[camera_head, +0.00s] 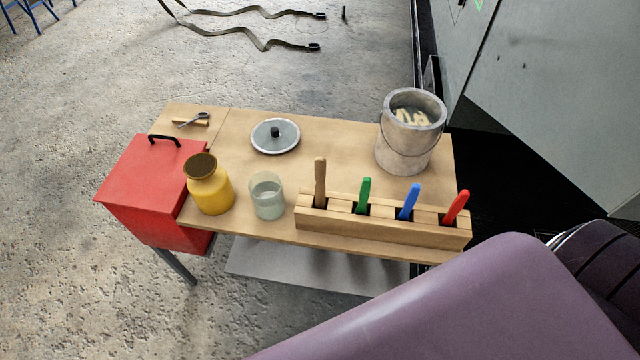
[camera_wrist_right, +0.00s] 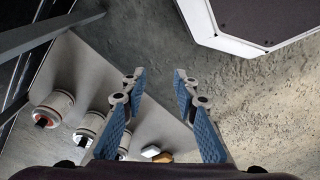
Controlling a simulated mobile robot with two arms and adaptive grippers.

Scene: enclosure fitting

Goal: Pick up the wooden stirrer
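A slim upright wooden piece, which looks like the wooden stirrer (camera_head: 320,180), stands in the left slot of a wooden rack (camera_head: 385,232) along the table's near edge. Its lower end is hidden in the rack. Green (camera_head: 364,193), blue (camera_head: 409,201) and red (camera_head: 456,206) handles stand in the slots to its right. My right gripper (camera_wrist_right: 159,73) shows in the right wrist view, with its blue-padded fingers apart and nothing between them. It is not in the head view, so its distance from the stirrer cannot be told. My left gripper is in neither view.
The wooden table (camera_head: 335,147) also bears a yellow jar (camera_head: 209,188), a glass (camera_head: 267,197), a round lid (camera_head: 275,136) and a grey bucket (camera_head: 407,140) with pale pieces inside. A red box (camera_head: 150,190) is at the left. Several cans (camera_wrist_right: 52,108) show in the wrist view.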

